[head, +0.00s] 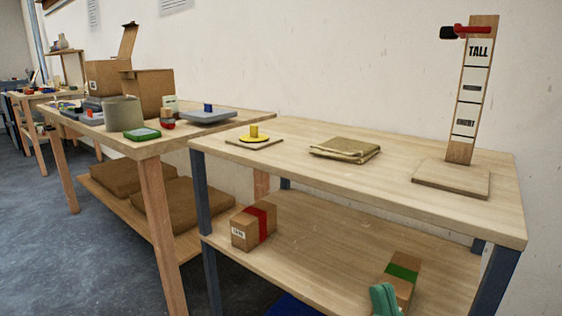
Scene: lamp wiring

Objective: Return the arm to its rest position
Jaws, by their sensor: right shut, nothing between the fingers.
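My right gripper (385,298) shows only as a small teal-green part at the bottom edge of the head view, right of the middle. It appears in front of the cardboard box with the green band (403,272) on the lower shelf. It is shut with nothing seen in it. The rest of my right arm is out of the picture. My left gripper is not in view.
A red-banded box (254,226) sits below. A cluttered table (150,150) stands left.

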